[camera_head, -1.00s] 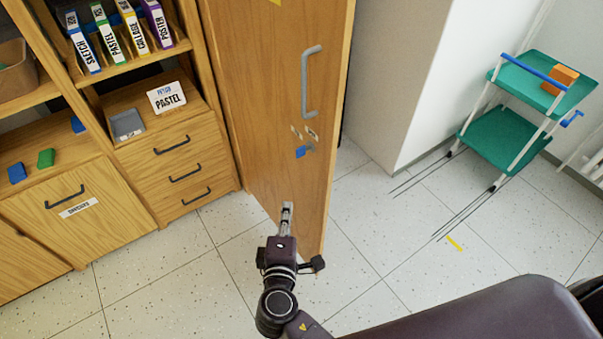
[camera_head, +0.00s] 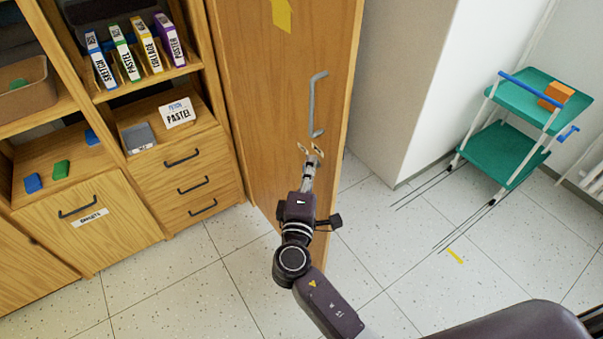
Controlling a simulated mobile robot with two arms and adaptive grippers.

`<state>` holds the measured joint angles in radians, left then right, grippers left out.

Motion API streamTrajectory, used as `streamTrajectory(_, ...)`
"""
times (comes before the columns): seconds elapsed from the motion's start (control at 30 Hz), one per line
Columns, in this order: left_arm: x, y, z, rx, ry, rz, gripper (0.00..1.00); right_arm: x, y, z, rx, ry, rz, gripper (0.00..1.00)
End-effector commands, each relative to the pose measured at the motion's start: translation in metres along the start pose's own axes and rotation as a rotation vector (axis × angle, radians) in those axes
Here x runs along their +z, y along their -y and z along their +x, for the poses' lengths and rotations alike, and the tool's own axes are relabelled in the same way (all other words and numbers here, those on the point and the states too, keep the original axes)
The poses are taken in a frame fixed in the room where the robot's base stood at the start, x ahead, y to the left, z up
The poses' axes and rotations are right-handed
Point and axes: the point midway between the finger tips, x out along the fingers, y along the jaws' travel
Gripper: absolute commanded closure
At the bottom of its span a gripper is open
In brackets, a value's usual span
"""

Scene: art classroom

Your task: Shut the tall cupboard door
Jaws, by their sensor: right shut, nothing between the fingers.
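The tall cupboard door (camera_head: 285,100) is a wooden panel standing open, its edge turned toward me, with a grey bar handle (camera_head: 313,104) on its face. My right gripper (camera_head: 313,161) is shut and empty. Its fingertips are in front of the door face, just below the handle's lower end; I cannot tell whether they touch the door. The wrist and forearm cover the lower part of the door. My left gripper is not in view.
Wooden shelves with binders (camera_head: 137,50) and drawers (camera_head: 185,170) stand left of the door. A white wall block (camera_head: 395,90) is to its right. A green trolley (camera_head: 500,152) stands at the far right. The speckled floor (camera_head: 190,290) in front is clear.

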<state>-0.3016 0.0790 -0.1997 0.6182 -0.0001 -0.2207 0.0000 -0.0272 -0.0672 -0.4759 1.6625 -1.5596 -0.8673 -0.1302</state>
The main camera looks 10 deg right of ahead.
Motion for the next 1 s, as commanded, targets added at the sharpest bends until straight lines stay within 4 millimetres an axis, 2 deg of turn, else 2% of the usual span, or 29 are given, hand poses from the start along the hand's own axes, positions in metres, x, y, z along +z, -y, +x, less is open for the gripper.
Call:
streamTrajectory(0.03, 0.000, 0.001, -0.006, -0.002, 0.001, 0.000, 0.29, 0.005, -0.003, 0.005, 0.001, 0.000, -0.001, 1.00)
streamTrajectory(0.2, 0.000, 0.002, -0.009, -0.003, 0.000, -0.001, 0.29, 0.013, -0.001, 0.013, 0.000, -0.001, 0.000, 1.00)
streamTrajectory(0.7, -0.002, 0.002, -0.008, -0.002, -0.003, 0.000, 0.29, 0.018, 0.000, 0.017, 0.001, -0.008, 0.001, 1.00)
streamTrajectory(0.87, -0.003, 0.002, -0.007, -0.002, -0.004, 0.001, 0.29, 0.034, 0.000, 0.031, 0.004, -0.040, -0.003, 1.00)
streamTrajectory(1.0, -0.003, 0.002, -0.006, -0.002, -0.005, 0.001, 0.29, 0.059, -0.001, 0.056, 0.006, -0.099, -0.006, 1.00)
